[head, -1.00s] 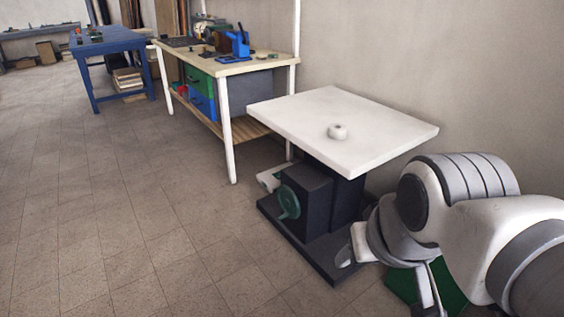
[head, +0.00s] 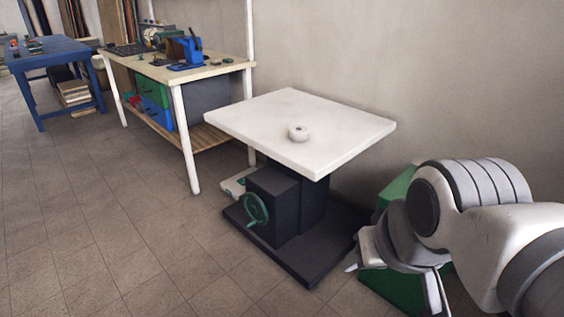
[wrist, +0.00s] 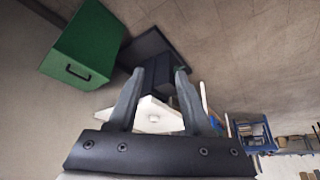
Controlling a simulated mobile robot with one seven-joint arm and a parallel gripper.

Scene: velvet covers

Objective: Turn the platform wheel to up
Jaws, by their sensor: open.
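The platform wheel (head: 256,209) is a green handwheel on the front of the dark box under a white-topped platform (head: 340,150). In the wrist view only a small green bit of it (wrist: 181,69) shows near the right fingertip. The platform has a dark column and a flat dark base (head: 300,262). My gripper (wrist: 153,72) is open and empty, its two fingers pointing toward the platform from a distance. In the head view my gripper hangs low at the right, to the right of the base and apart from the wheel.
A small white ring-shaped object (head: 298,133) sits on the platform top. A green box (wrist: 83,45) with a handle is close to my arm, right of the platform. A workbench (head: 180,72) and a blue table (head: 50,56) stand left. The floor in front of the wheel is clear.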

